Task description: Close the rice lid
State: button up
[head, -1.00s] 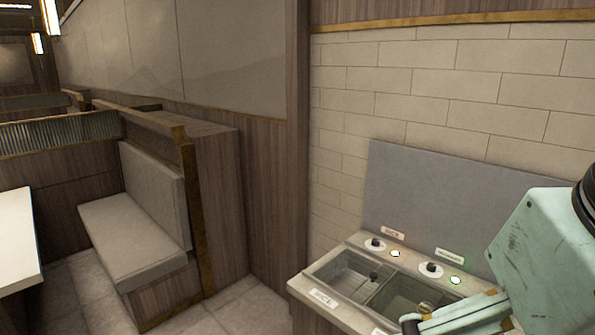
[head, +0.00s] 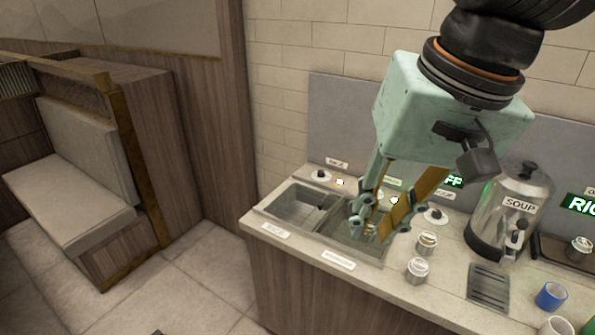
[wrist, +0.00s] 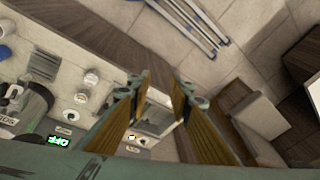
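A green lit sign (head: 580,203) whose visible letters read "RIC" is cut off by the right edge of the head view. No rice lid can be made out in either view. My gripper (head: 372,218) is above the sink-like wells, well left of that sign. In the wrist view my gripper (wrist: 162,82) shows two fingers apart with nothing between them. It is open and empty.
Two recessed wells (head: 300,207) are set in the counter (head: 330,245). A steel soup pot (head: 508,205) stands between my gripper and the sign. Small jars (head: 417,270), a drain grate (head: 488,286) and a blue cup (head: 550,295) are on the counter.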

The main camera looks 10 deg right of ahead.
jog(key=w+m, duration=0.1)
jog(key=w, duration=0.3)
jog(key=w+f+m+y, duration=0.1)
jog(key=w+m, duration=0.1)
jog(key=w, duration=0.3)
jog(key=w+f+m+y, duration=0.1)
jog(key=w+m, duration=0.1)
jog(key=w, duration=0.2)
jog(key=shift+w+f+g+p, duration=0.25)
jog(key=shift+w+g+p, duration=0.1)
jog(key=shift+g+p, duration=0.05)
grip_shut()
jog(key=w+d+f+m+y, duration=0.1)
jog(key=w+d+f+m, duration=0.15)
jog(key=w, duration=0.35)
jog(key=w+d+f+m+y, duration=0.1)
jog(key=w+f+m, duration=0.2)
jog(key=w, duration=0.4)
jog(key=w+d+f+m+t+p, duration=0.1)
jog(key=w+d+f+m, duration=0.4)
jog(key=w+d+f, duration=0.3)
jog(key=w+d+f+m+t+y+p, duration=0.1)
jog(key=w+d+f+m, duration=0.5)
jog(key=f, duration=0.8)
jog(key=w+d, duration=0.2)
jog(key=w, duration=0.1)
jog(key=shift+w+d+t+y, duration=0.3)
jog(key=shift+m, duration=0.25)
